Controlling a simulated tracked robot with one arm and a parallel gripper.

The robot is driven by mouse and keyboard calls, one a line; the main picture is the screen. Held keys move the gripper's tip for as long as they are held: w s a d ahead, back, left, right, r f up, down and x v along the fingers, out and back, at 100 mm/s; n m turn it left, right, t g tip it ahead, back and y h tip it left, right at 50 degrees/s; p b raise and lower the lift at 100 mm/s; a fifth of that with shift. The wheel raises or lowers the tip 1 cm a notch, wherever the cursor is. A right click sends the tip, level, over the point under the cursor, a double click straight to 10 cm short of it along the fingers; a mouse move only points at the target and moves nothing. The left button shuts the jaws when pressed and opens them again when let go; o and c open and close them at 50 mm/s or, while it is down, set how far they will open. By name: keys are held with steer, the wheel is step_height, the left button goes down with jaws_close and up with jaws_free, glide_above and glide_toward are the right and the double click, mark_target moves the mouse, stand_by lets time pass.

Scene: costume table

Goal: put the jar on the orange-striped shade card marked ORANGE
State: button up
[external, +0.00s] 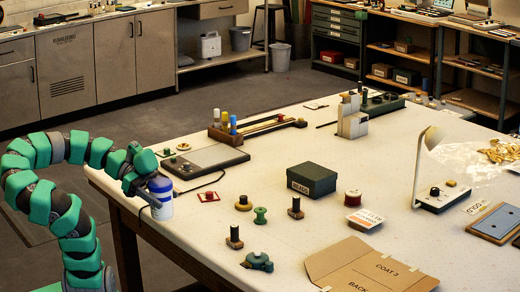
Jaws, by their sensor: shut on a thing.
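A white jar with a blue band (161,199) is at the table's left edge. My gripper (152,188) is shut on it from the left and hides part of its upper side. I cannot tell whether the jar's base touches the table. A small white card with orange markings (364,219) lies right of the table's middle, well to the right of the jar. Its lettering is too small to read surely. A red spool (353,197) stands just behind that card.
A dark green box (311,180), small wooden-based pegs (295,208) and a green spool (260,215) stand between jar and card. A cardboard pattern (365,268) lies in front of the card. A lamp (427,165) stands to the right. A grey flat device (205,160) lies behind the jar.

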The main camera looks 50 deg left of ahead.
steer(key=shift+s, duration=0.5)
